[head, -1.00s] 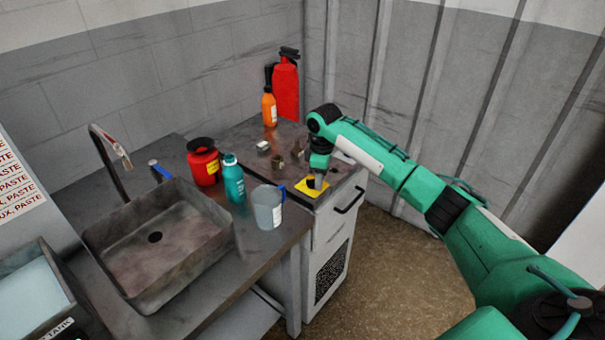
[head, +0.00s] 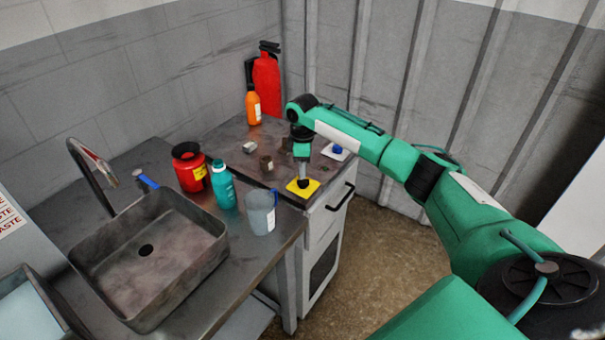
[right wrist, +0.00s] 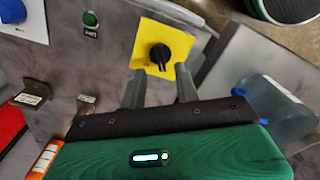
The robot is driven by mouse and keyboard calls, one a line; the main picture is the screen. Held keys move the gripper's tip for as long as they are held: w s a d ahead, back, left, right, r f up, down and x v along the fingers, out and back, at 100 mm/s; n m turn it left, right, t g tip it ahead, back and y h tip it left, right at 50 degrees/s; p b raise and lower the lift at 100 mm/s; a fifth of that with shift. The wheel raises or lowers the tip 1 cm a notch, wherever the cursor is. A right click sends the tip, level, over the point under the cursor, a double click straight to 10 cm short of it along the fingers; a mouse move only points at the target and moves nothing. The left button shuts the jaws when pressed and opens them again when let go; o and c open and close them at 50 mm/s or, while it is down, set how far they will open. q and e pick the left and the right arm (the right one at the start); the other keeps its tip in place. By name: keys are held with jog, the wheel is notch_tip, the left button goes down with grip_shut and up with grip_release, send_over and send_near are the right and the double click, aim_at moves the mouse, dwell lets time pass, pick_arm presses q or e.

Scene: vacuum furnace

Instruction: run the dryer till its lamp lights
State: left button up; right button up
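A yellow plate (head: 311,190) with a black knob (head: 303,183) sits at the front edge of the grey cabinet's top. In the right wrist view the knob (right wrist: 160,54) stands on the yellow plate (right wrist: 150,35). A green round lamp or button (right wrist: 90,18) with a small label is beside the plate; I cannot tell whether it is lit. My right gripper (right wrist: 160,72) is open and empty, its two fingers apart just short of the knob. In the head view my right gripper (head: 302,172) points down above the knob. My left gripper is not in view.
A blue knob on a white plate (head: 336,151) lies beyond my right gripper. Small metal blocks (head: 266,163) stand on the cabinet top. An orange bottle (head: 253,105) and fire extinguisher (head: 268,80) stand behind.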

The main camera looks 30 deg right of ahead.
aim_at(303, 183)
jog(key=shift+f+p, duration=0.3)
jog(key=shift+f, duration=1.85)
jog(key=shift+c, duration=0.4)
grip_shut()
jog(key=shift+r, duration=0.1)
